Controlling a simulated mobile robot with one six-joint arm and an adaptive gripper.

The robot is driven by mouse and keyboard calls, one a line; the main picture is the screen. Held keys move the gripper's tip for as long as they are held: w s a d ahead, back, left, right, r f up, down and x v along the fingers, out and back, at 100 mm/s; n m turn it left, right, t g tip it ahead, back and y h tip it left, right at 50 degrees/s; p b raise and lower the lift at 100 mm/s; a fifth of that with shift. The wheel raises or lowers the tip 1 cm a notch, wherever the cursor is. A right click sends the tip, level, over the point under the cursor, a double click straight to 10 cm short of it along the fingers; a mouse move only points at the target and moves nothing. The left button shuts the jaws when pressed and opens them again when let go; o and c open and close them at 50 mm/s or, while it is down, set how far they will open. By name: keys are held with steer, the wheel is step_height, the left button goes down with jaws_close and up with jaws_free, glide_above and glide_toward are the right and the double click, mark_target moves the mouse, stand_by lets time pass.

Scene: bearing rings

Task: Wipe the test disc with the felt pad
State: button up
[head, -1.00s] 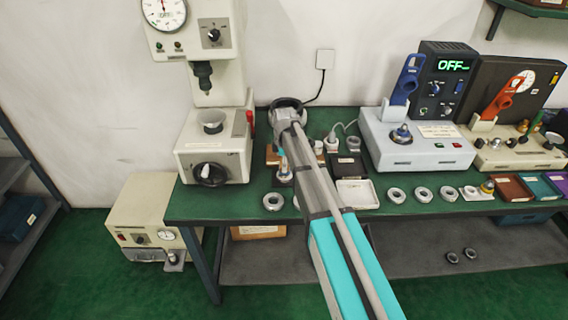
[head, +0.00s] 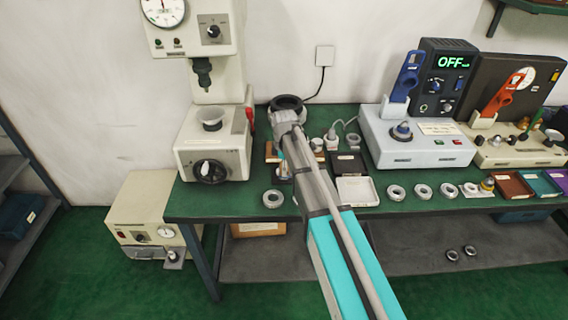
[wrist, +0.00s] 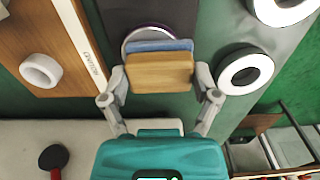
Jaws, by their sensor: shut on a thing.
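My gripper (wrist: 161,82) is shut on the felt pad, a wooden block (wrist: 160,74) with a blue felt layer (wrist: 160,45), in the wrist view. The test disc (wrist: 141,33) shows as a silver rim with a dark purple edge just beyond the felt. It lies on a dark grey strip, and the pad hides much of it. I cannot tell whether the felt touches the disc. In the head view my arm covers the gripper and most of this spot.
A wooden board with a white ring (wrist: 41,71) lies left of the pad, and a metal ring (wrist: 245,71) lies right. In the head view, a press (head: 212,150) stands left of my arm. A white tray (head: 357,191) and a tester (head: 420,150) stand right.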

steer(key=shift+s, duration=0.6)
steer(key=shift+f, duration=0.1)
steer(key=shift+w, duration=0.1)
steer(key=shift+w, duration=1.95)
steer(key=shift+r+p, duration=3)
steer(key=shift+r, duration=0.1)
